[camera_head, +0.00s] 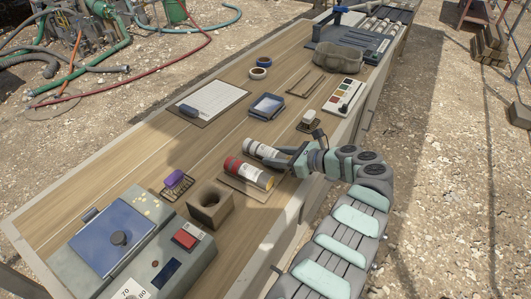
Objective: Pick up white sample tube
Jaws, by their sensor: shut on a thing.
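A white sample tube (260,149) with a grey end lies on its side near the middle of the bench. My gripper (284,161) reaches in from the right and is shut on its right end, which the fingers partly hide. I cannot tell whether the tube is lifted clear of its support. A red tube (240,168) with a pale label lies just in front of it on a flat brown board (238,184), close to my fingers.
A brown block with a round hole (210,205) and a grey device with a blue panel (110,235) stand at the near left. A small blue-grey tray (266,106) and a clipboard (213,101) lie behind. A colour-swatch card (343,95) lies at the right edge.

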